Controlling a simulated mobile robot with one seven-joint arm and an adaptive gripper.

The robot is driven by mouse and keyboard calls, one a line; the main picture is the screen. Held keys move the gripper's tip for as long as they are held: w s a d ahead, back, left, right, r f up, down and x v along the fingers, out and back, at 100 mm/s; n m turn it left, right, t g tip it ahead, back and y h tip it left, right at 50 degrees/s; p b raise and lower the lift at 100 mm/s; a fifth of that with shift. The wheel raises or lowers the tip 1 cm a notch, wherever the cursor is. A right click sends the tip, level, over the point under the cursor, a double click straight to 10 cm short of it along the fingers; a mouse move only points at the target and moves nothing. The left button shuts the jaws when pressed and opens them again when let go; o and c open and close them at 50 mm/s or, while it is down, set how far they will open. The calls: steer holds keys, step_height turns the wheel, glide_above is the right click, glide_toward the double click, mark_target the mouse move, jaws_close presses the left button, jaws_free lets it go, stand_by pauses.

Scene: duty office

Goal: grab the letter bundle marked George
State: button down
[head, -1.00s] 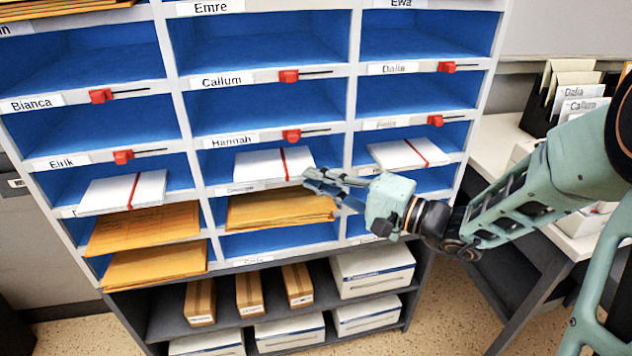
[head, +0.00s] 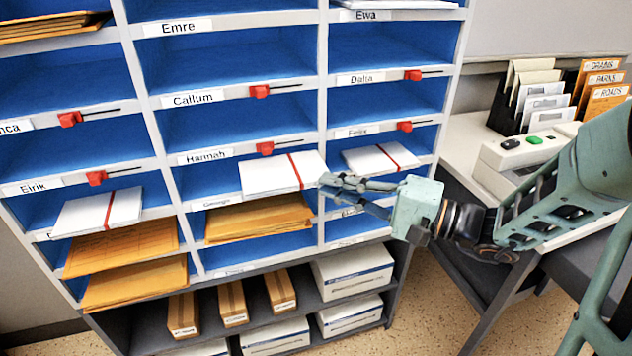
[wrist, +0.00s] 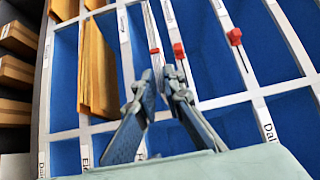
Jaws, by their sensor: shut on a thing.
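The letter bundle (head: 268,175) is a flat white stack with a red band, in the middle column above the label George (head: 216,201). It juts out past the shelf front, and its right end overlaps the divider. My gripper (head: 326,183) is shut on its right front corner. In the wrist view the white bundle (wrist: 152,38) runs edge-on up from between my fingertips (wrist: 158,80); the fingers hide part of it.
Similar white banded bundles lie in the left compartment (head: 85,213) and the right compartment (head: 365,160). Brown envelopes (head: 258,218) lie just below the bundle. Red sliders (head: 265,148) stick out from the shelf lips. A side table (head: 470,130) stands right.

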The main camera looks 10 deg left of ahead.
steer(key=d, duration=0.1)
steer(key=d+r, duration=0.1)
steer(key=d, duration=0.1)
steer(key=s+d+r+p, duration=0.1)
steer(key=d, duration=0.1)
